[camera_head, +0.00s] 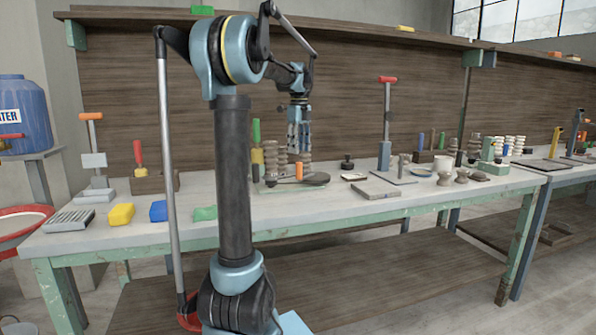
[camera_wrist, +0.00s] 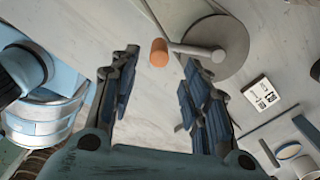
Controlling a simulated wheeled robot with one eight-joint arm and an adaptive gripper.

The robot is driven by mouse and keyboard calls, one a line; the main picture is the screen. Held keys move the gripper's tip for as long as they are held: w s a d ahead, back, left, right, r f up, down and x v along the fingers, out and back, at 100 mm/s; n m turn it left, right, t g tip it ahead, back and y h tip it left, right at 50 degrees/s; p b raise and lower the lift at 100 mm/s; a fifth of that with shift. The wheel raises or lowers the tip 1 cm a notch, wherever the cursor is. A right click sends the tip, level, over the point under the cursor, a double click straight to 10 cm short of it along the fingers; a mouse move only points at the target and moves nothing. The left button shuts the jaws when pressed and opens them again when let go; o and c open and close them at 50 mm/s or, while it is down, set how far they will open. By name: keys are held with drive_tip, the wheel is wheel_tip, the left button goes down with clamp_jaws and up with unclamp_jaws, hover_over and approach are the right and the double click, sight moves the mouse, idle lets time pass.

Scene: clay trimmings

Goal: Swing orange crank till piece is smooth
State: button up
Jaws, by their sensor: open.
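The orange crank handle (camera_head: 299,171) stands upright on the bench in the head view. In the wrist view its round orange end (camera_wrist: 159,52) shows near the top centre, beside a grey metal rod (camera_wrist: 197,50) over a grey disc (camera_wrist: 222,62). My gripper (camera_head: 299,149) points down above the handle in the head view. In the wrist view my gripper (camera_wrist: 158,78) is open and empty, with the orange end between and slightly beyond its fingertips. Stacked, ridged clay-coloured pieces (camera_head: 270,160) stand just left of the handle. I cannot tell which is the worked piece or how smooth it is.
A blue cylinder (camera_wrist: 45,118) stands close at the left of the wrist view. A white printed tag (camera_wrist: 262,93) lies at right. Yellow (camera_head: 121,214) and blue (camera_head: 158,211) blocks lie on the bench's front left. A grey slab (camera_head: 376,190) lies to the right.

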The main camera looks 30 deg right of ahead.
sight(299, 168)
wheel_tip(299, 168, down, 9)
drive_tip(key=shift+f, duration=0.1)
idle(0.3)
drive_tip(key=shift+c, duration=0.6)
clamp_jaws()
